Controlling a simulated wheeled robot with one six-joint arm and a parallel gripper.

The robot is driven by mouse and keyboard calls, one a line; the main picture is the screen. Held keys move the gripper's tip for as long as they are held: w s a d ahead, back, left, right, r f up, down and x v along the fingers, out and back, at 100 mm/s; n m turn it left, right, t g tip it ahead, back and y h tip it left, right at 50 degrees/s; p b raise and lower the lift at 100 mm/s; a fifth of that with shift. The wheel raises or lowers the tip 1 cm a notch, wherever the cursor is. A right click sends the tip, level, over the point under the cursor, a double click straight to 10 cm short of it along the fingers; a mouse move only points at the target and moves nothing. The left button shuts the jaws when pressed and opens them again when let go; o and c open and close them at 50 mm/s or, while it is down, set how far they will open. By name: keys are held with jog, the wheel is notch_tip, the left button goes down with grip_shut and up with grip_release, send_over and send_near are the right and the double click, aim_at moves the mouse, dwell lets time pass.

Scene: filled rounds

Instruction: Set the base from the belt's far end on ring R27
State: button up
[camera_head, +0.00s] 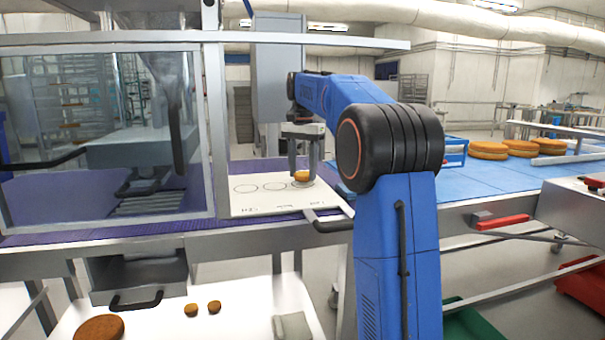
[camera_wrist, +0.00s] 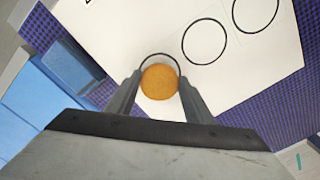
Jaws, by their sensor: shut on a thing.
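My gripper (camera_head: 303,170) is over the white board (camera_head: 262,205), its fingers on either side of a small round golden-brown base (camera_head: 302,176). In the wrist view the base (camera_wrist: 160,82) sits between the two fingertips (camera_wrist: 160,92). A black ring (camera_wrist: 160,55) shows behind its far edge; the base covers much of this ring and sits off-centre toward my gripper. I cannot tell whether the base touches the board. Two further rings (camera_wrist: 204,40) (camera_wrist: 255,12) on the board are empty. The board's printed labels are too small to read.
The board lies on a purple belt (camera_head: 120,227) beside a glazed machine guard (camera_head: 110,140). Larger rounds (camera_head: 488,150) stand on the blue belt (camera_head: 480,178) at right. Below, a white surface holds one large round (camera_head: 100,328) and two small rounds (camera_head: 191,310) (camera_head: 214,307).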

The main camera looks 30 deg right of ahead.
aim_at(303, 171)
jog(key=shift+f, duration=0.55)
jog(key=shift+f, duration=0.15)
jog(key=o, duration=0.7)
jog(key=shift+o, duration=0.2)
notch_tip(303, 171, up, 12)
dwell(0.4)
